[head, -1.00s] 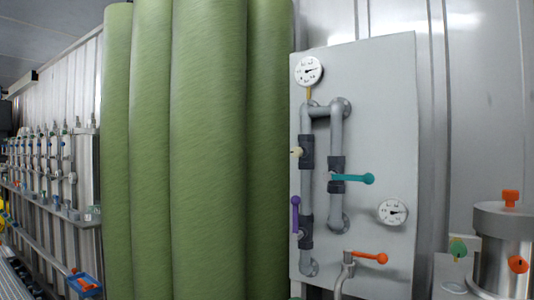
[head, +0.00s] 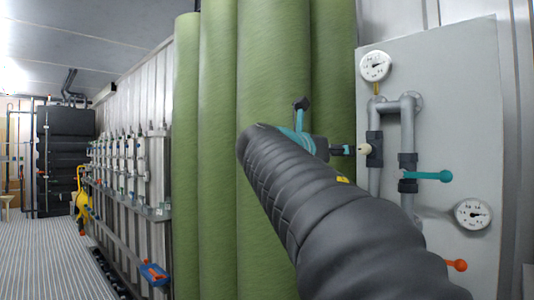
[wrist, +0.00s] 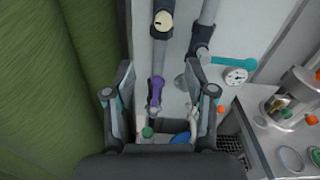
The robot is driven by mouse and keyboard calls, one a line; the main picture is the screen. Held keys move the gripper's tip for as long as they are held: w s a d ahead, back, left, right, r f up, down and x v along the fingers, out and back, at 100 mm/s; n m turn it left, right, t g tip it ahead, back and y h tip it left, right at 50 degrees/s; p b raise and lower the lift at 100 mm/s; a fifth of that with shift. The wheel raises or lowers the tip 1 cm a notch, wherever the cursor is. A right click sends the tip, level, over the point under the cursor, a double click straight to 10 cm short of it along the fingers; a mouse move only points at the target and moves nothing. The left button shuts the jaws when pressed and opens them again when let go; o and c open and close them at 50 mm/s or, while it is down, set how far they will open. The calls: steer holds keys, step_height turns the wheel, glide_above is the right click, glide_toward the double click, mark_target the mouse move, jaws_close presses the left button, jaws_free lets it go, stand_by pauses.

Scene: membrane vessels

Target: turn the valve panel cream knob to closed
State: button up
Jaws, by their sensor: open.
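The cream knob (head: 365,149) sits on a dark valve body on the left grey pipe of the valve panel (head: 455,110). In the wrist view the cream knob (wrist: 163,20) is near the top edge, beyond the fingertips. My gripper (head: 325,127) is to the left of the knob in the head view, with one finger up and the other close beside the knob; I cannot tell if it touches. In the wrist view my gripper (wrist: 161,75) is open with nothing held, its fingers wide apart. My arm hides the panel's lower left.
A purple handle (wrist: 158,90) lies below the knob, between the fingers in the wrist view. A teal handle (head: 430,175), a lower gauge (head: 473,214) and an orange handle (head: 456,265) are to the right. Tall green vessels (head: 270,60) stand close on the left.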

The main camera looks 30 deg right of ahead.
mark_target(363, 149)
steer(key=shift+h, duration=0.3)
steer(key=x, duration=0.9)
steer(key=r+p+x, duration=0.1)
steer(key=x, duration=0.4)
steer(key=shift+s+d, duration=0.1)
steer(key=shift+f, duration=0.1)
jaws_close()
